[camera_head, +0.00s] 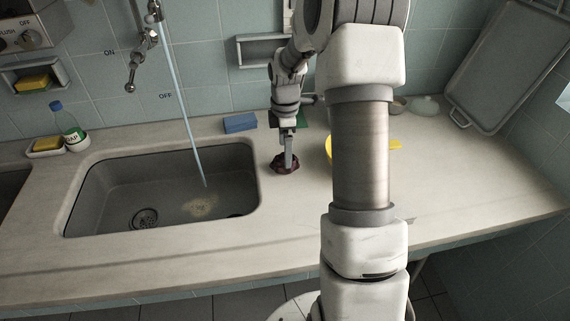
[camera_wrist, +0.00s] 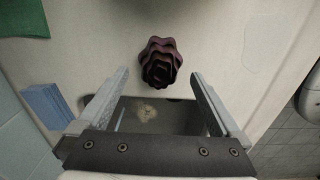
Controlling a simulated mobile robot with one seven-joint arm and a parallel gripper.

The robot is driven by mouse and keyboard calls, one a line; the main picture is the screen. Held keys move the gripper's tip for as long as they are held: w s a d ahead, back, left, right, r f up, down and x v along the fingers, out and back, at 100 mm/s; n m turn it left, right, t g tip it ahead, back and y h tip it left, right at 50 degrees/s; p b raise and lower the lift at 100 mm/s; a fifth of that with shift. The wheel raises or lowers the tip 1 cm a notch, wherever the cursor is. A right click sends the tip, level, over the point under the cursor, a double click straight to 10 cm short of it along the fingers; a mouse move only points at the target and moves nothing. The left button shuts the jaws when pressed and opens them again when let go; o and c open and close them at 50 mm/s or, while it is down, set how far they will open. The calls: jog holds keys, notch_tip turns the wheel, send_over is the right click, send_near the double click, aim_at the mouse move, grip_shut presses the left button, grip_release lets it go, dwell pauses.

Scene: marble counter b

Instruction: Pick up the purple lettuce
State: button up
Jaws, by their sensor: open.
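The purple lettuce (camera_head: 285,164) is a dark, ruffled purple head lying on the counter just right of the sink. In the wrist view the lettuce (camera_wrist: 160,62) sits ahead of the fingertips, roughly centred between them. My gripper (camera_head: 288,158) points down close over the lettuce in the head view and partly covers it. In the wrist view my gripper (camera_wrist: 159,75) has its two fingers wide apart with nothing between them. I cannot tell from the head view whether a finger touches the lettuce.
The sink (camera_head: 165,187) with running water is on the left. A blue sponge (camera_head: 240,123) lies behind the lettuce, near the sink's back right corner. A green item (camera_head: 301,120) and a yellow item (camera_head: 394,144) are partly hidden by my arm. A grey tray (camera_head: 507,70) leans at the back right.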

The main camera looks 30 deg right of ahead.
notch_tip(320, 180, down, 4)
jog(key=shift+r, duration=0.1)
jog(key=c, duration=1.2)
jog(key=shift+r, duration=0.1)
